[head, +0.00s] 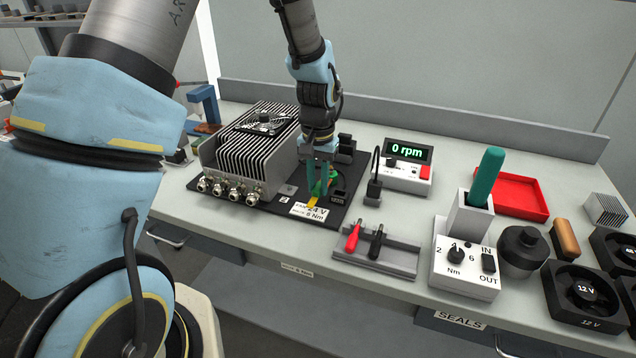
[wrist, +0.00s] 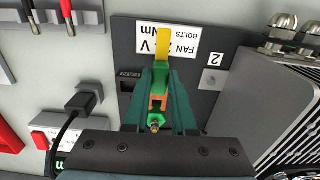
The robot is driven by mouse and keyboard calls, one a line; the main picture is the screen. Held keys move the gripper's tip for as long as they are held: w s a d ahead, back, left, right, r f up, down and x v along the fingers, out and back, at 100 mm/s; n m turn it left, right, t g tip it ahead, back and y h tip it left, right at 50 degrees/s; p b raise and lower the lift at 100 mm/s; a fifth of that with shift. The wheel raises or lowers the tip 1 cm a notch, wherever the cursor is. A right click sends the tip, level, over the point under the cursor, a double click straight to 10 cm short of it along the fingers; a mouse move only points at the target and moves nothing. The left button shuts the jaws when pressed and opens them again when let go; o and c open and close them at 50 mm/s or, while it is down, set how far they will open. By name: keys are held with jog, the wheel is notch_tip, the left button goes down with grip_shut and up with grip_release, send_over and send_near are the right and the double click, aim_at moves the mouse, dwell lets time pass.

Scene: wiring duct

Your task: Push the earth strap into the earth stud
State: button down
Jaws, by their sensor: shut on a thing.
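My gripper (head: 318,187) points down over the dark mounting plate, right of the finned housing. Its teal fingers (wrist: 160,82) are shut on the earth strap, a green and yellow piece with an orange-copper part. Its yellow end (wrist: 162,46) sticks out past the fingertips over the white label in the wrist view. In the head view its yellow part (head: 313,201) shows beside the fingers. A small brass tip with green around it shows between the fingers; I cannot tell whether it is the earth stud or part of the strap. Contact with the stud cannot be made out.
The finned housing (head: 250,150) with metal glands stands close left of my gripper. A black plug (head: 373,190) with a cable, an rpm meter (head: 407,167) and a grey tray (head: 378,250) with red and black probes lie right. A white torque box (head: 466,265) stands further right.

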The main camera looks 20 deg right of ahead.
jog(key=shift+w+d+p, duration=0.3)
jog(key=shift+w+d, duration=1.1)
jog(key=shift+w, duration=0.1)
dwell(0.3)
jog(key=c, duration=0.7)
grip_release()
jog(key=shift+o, duration=0.2)
notch_tip(320, 180, up, 11)
jog(key=b, duration=0.3)
jog(key=shift+f, duration=0.1)
jog(key=w+a+n, duration=0.1)
jog(key=a+n, duration=0.2)
jog(key=a, duration=1.4)
jog(key=s+a+n, duration=0.2)
jog(key=s+a, duration=0.2)
jog(key=a, duration=0.4)
jog(key=s+a+f+n+t, duration=0.1)
jog(key=s+a, duration=0.3)
jog(key=a, duration=0.4)
jog(key=shift+f+n+t, duration=0.3)
jog(key=shift+n, duration=0.4)
